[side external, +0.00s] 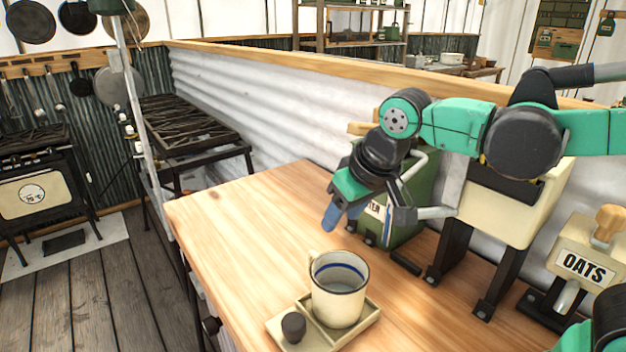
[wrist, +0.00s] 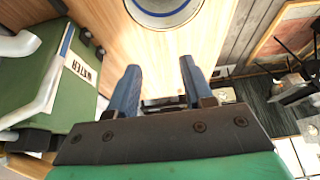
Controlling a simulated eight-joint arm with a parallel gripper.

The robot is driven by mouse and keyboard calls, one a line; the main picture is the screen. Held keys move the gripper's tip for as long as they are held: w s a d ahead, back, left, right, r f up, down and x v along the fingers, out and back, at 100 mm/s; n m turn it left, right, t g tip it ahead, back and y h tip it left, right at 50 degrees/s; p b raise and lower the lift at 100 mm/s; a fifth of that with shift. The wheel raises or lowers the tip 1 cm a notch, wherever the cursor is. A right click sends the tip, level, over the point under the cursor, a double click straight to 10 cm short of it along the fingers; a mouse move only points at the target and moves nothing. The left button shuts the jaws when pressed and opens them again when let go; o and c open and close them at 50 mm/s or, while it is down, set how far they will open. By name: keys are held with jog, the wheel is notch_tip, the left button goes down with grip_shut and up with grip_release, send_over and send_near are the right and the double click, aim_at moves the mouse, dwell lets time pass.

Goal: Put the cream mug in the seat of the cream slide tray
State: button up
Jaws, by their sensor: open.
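The cream mug (side external: 338,297) has a blue line inside and stands upright in the right-hand part of the cream slide tray (side external: 357,333). The mug's base is partly hidden behind the tray rim, so I cannot tell exactly how it sits. The tray has a dark knob (side external: 293,326) on its left part. My gripper (side external: 337,216) is open and empty, above and behind the mug, apart from it. In the wrist view my gripper (wrist: 158,76) shows two blue fingers spread, with part of the mug (wrist: 166,18) at the top edge.
A green water container (side external: 411,205) stands just behind my gripper. A cream dispenser (side external: 509,205) on dark legs and an oats dispenser (side external: 582,262) stand to the right. The wooden table (side external: 235,225) is clear left of the mug, up to its edge.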

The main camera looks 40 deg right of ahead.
jog(key=s+d+f+t, duration=0.2)
jog(key=s+d, duration=0.2)
jog(key=d, duration=0.1)
jog(key=shift+s+f, duration=0.2)
jog(key=shift+s, duration=0.1)
jog(key=shift+d, duration=0.1)
jog(key=shift+c, duration=0.2)
